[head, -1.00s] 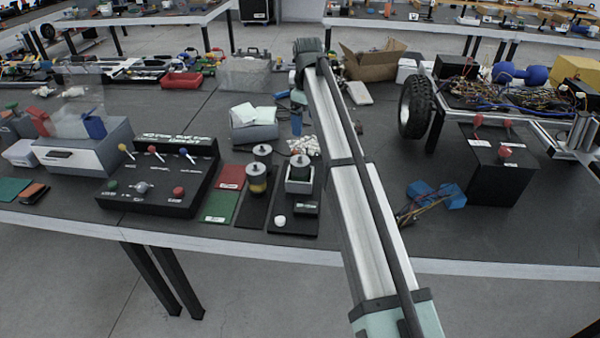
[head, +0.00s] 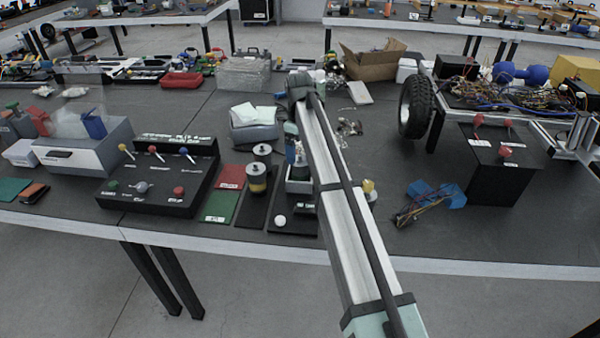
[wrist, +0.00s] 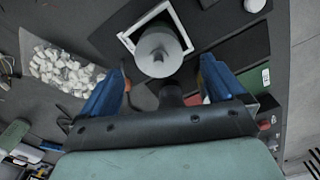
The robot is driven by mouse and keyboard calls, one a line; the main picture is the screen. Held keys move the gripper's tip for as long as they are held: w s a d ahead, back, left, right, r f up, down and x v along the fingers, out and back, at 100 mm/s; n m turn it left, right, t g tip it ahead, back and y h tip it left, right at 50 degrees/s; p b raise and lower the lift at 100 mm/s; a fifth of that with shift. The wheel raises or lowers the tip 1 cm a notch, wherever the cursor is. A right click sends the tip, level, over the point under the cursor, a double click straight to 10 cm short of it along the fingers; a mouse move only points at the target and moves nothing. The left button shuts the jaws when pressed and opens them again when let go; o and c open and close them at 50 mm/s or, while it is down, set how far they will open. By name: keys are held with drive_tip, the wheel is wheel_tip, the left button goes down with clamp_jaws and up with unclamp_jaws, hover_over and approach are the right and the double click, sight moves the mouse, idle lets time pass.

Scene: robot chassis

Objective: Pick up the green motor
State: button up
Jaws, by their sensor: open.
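The motor at my gripper has a round grey top with a short shaft (wrist: 158,52) in the wrist view. It stands upright in a white square holder (wrist: 127,40), which is on a black plate. In the head view the holder (head: 298,186) shows below my gripper (head: 297,150), which hides most of the motor; its side looked dark green earlier. In the wrist view my gripper (wrist: 160,78) is open, with one blue finger on each side of the motor's near edge. I cannot tell whether either finger touches it.
Another motor with a yellow band (head: 258,178) stands close by on the left. A small white knob (head: 280,221) is on the plate in front. A black switch panel (head: 160,175) is further left. A bag of white pieces (wrist: 65,70) lies beside the holder.

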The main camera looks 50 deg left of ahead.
sight(300, 160)
wheel_tip(300, 160, down, 5)
drive_tip(key=shift+w+r, duration=0.1)
idle(0.3)
clamp_jaws()
idle(0.8)
